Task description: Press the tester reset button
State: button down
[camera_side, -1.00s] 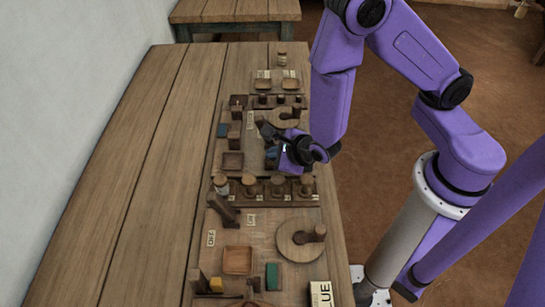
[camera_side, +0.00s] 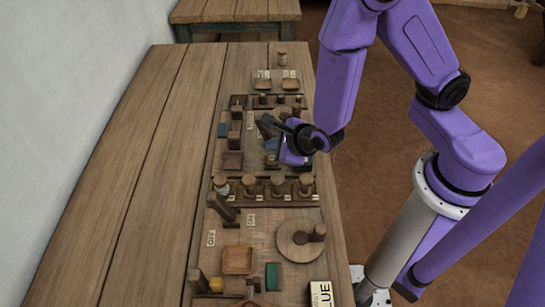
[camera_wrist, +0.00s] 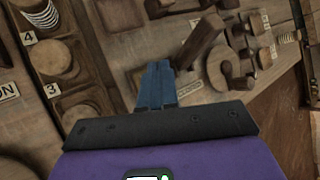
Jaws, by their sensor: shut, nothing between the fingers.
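My gripper is shut and empty; its blue fingers (camera_wrist: 157,85) are together in the wrist view, above the wooden board. In the side view the end of my arm is over the middle of the bench, just beyond the row of round wooden posts (camera_side: 278,185). I cannot read a label that marks the tester reset button, so I cannot tell which part it is. The fingers and my wrist hide part of the board under them. A tilted wooden lever (camera_wrist: 202,42) shows just right of the fingertips in the wrist view.
Numbered round posts (camera_wrist: 54,57) stand at the left in the wrist view. Nearer in the side view are a round disc with a knob (camera_side: 297,240), a square tray (camera_side: 237,260) and a green block (camera_side: 272,276). The bench's left side (camera_side: 130,190) is clear.

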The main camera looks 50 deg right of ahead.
jog(key=shift+r, duration=1.9)
jog(key=shift+d+r+m, duration=0.15)
jog(key=shift+r+m, duration=0.1)
jog(key=shift+m, duration=0.15)
jog(key=s+d+r+m+g+h, duration=0.25)
jog(key=s+d+r+m, duration=0.4)
jog(key=m, duration=0.85)
jog(key=s+d+r+m+g+y, duration=0.1)
jog(key=s+r+m+g, duration=0.1)
jog(key=s+m, duration=0.5)
jog(key=s+r+m+g+y, duration=0.2)
jog(key=s+m, duration=0.4)
jog(key=m, duration=0.3)
jog(key=shift+s+d+r+g, duration=0.4)
jog(key=shift+r+g, duration=0.15)
jog(key=shift+g, duration=0.7)
